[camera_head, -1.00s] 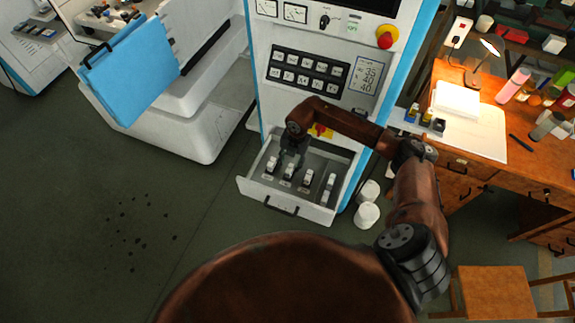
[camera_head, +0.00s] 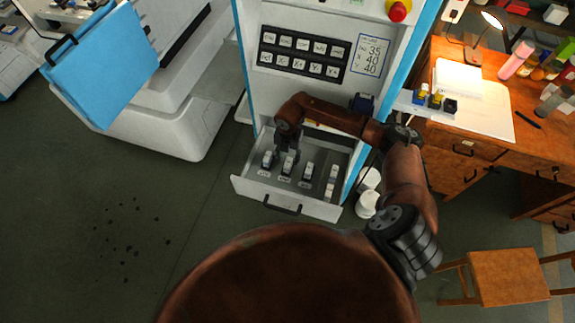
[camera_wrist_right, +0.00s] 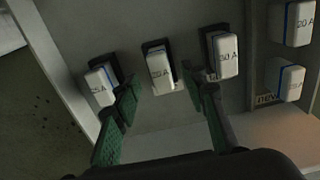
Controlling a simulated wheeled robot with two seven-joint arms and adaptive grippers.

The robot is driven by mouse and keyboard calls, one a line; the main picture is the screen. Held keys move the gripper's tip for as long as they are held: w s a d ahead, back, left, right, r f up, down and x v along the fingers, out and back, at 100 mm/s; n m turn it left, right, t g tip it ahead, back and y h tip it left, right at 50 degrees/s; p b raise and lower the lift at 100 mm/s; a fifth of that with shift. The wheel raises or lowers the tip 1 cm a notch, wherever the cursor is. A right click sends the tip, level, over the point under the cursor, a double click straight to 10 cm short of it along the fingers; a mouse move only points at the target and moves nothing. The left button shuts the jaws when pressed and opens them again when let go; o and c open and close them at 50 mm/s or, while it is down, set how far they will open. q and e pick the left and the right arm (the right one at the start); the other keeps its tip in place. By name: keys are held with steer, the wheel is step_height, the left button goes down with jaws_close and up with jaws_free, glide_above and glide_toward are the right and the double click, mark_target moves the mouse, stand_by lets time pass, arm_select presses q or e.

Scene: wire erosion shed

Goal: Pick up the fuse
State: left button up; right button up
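Several white fuses with blue stripes stand in dark holders in the open drawer (camera_head: 240,186). In the right wrist view a left fuse (camera_wrist_right: 100,86), a middle fuse (camera_wrist_right: 160,72) and a right fuse (camera_wrist_right: 226,55) form a row. Their amp labels are only partly readable. My right gripper (camera_head: 288,152) hangs over the drawer, above the middle fuse of this row. In the wrist view its green-padded fingers are spread and empty, with the middle fuse between the tips. I cannot tell whether they touch it. My left gripper is not in view.
Two more fuses (camera_wrist_right: 291,22) stand at the drawer's right side. The cabinet front with a button panel (camera_head: 302,54) rises behind. A wooden desk (camera_head: 470,138) and white containers (camera_head: 367,204) are at the right.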

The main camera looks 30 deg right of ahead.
mark_target(288, 162)
step_height(288, 162, down, 4)
steer(key=shift+a+r, duration=0.1)
steer(key=shift+s, duration=0.1)
steer(key=shift+c, duration=0.3)
jaws_close()
